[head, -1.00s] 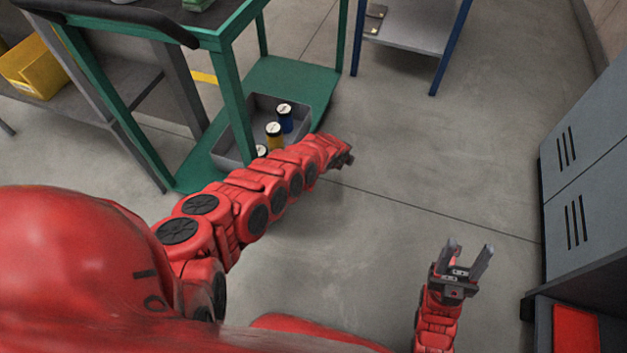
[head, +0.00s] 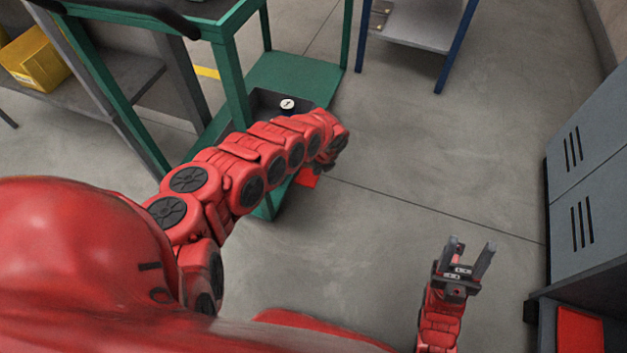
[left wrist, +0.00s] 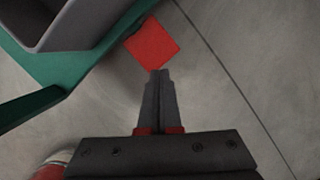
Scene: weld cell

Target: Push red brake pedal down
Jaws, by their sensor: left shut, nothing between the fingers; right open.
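The red brake pedal (head: 307,178) is a small flat red plate at the near corner of the green cart's base (head: 292,75), partly behind my left arm in the head view. In the left wrist view, the pedal (left wrist: 152,45) lies just beyond the fingertips of my left gripper (left wrist: 160,73). That gripper is shut and empty, pointing toward the pedal's near edge. Whether it touches the pedal, and how far the pedal is tilted, I cannot tell. In the head view the left gripper (head: 331,166) is mostly hidden by its wrist. My right gripper (head: 468,262) is open and empty over the floor.
A blue-legged table (head: 425,30) stands behind. Grey lockers (head: 575,185) and a shelf with a red item (head: 580,330) are at right. The middle floor is clear.

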